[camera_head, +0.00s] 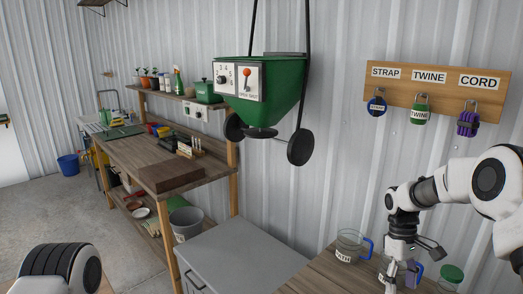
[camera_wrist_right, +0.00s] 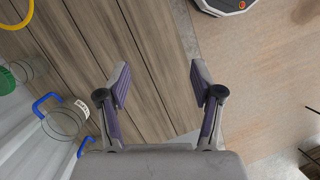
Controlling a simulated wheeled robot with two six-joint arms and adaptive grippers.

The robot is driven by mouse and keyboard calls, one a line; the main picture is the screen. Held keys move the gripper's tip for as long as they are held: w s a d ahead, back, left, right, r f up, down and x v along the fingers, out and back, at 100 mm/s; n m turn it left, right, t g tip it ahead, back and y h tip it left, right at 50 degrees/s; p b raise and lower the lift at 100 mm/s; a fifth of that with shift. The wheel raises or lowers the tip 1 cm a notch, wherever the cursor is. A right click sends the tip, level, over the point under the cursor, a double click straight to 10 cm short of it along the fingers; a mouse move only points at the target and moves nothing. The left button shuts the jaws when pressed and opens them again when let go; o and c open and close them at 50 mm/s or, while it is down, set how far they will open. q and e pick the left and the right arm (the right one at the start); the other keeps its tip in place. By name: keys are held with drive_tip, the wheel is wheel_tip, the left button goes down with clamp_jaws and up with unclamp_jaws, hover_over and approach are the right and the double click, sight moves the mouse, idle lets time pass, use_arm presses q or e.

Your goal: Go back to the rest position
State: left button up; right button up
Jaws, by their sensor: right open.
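My right arm comes in from the right in the head view, and its wrist hangs over the wooden table (camera_head: 325,272) at the lower right. In the right wrist view my right gripper (camera_wrist_right: 161,86) is open, with its two fingers spread and nothing between them. The wooden tabletop (camera_wrist_right: 95,50) and the floor show beyond the fingers. My left gripper is out of the head view; only a dark and white part of my left arm shows at the lower left.
A green hopper (camera_head: 275,103) hangs at centre. Padlocks hang on a wall board (camera_head: 440,92). A grey cabinet (camera_head: 240,250) and workbench (camera_head: 130,150) stand left.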

drive_tip(key=s+a+f+g+b, duration=0.1)
drive_tip(key=s+a+f, duration=0.25)
drive_tip(key=f, duration=0.35)
drive_tip(key=s+a+f+g+b, duration=0.15)
drive_tip(key=s+f, duration=0.25)
drive_tip(key=f, duration=0.4)
drive_tip(key=s+a+f+m+b, duration=0.1)
drive_tip(key=s+a+f, duration=0.2)
drive_tip(key=s+f, duration=0.45)
drive_tip(key=s+a+f+t+b, duration=0.1)
drive_tip(key=s+a+f, duration=0.25)
drive_tip(key=s, duration=0.65)
drive_tip(key=s+a+f+m+b, duration=0.1)
drive_tip(key=s+a+f+b, duration=0.15)
drive_tip(key=s+f, duration=0.55)
use_arm(q)
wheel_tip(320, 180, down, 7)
drive_tip(key=p, duration=0.1)
use_arm(e)
drive_tip(key=w+t, duration=0.1)
drive_tip(key=w+r+m+t, duration=0.1)
drive_tip(key=t, duration=0.1)
drive_tip(key=w+r+m+t, duration=0.1)
drive_tip(key=t, duration=0.1)
drive_tip(key=shift+w+d, duration=0.1)
drive_tip(key=shift+w, duration=0.05)
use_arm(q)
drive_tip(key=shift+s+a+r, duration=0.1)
use_arm(e)
drive_tip(key=shift+r, duration=0.1)
